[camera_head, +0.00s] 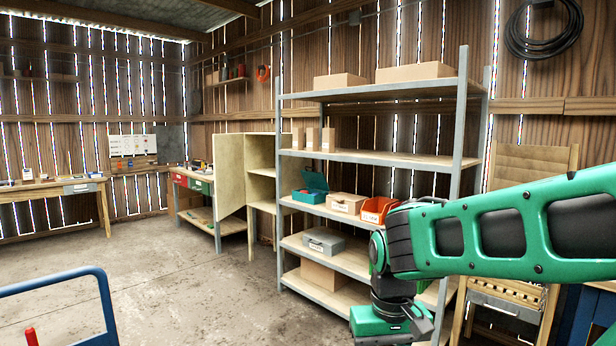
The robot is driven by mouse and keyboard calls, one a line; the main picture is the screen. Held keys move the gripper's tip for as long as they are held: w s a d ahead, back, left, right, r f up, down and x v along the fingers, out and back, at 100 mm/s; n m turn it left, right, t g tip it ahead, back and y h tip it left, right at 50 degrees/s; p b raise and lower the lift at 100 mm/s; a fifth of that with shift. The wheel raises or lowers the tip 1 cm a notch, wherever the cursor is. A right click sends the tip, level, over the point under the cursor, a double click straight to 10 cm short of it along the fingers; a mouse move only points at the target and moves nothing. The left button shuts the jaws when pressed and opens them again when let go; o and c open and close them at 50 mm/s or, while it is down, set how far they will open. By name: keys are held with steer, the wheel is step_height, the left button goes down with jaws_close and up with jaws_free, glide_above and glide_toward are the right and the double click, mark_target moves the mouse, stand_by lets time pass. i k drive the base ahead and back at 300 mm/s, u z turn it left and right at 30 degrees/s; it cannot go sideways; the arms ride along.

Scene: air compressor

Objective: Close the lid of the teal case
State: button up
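The teal case (309,197) stands on the middle shelf of the grey metal rack, at its left end. Its lid (314,180) is raised, tilted up at the back. The inside of the case is too small to make out. My green arm reaches in from the right, and my gripper (408,340) hangs at the bottom edge of the view, in front of the rack. It is low and to the right of the case, well apart from it. Its fingertips are cut off or hidden, so its opening does not show.
Right of the case on the same shelf are a cardboard box (347,203) and an orange bin (378,209). A grey case (324,240) sits on the shelf below. A wooden cabinet (243,172) stands left of the rack. The floor (200,285) before it is clear; a blue rail (60,283) is at lower left.

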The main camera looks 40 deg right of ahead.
mark_target(314, 180)
steer(key=k, duration=1.3)
steer(key=z, duration=0.15)
steer(key=i, duration=0.8)
steer(key=z, duration=0.35)
steer(key=i, duration=1.2)
steer(key=z, duration=0.3)
steer(key=i, duration=2.75)
steer(key=u, duration=0.25)
steer(key=i, duration=1.05)
steer(key=u, duration=0.15)
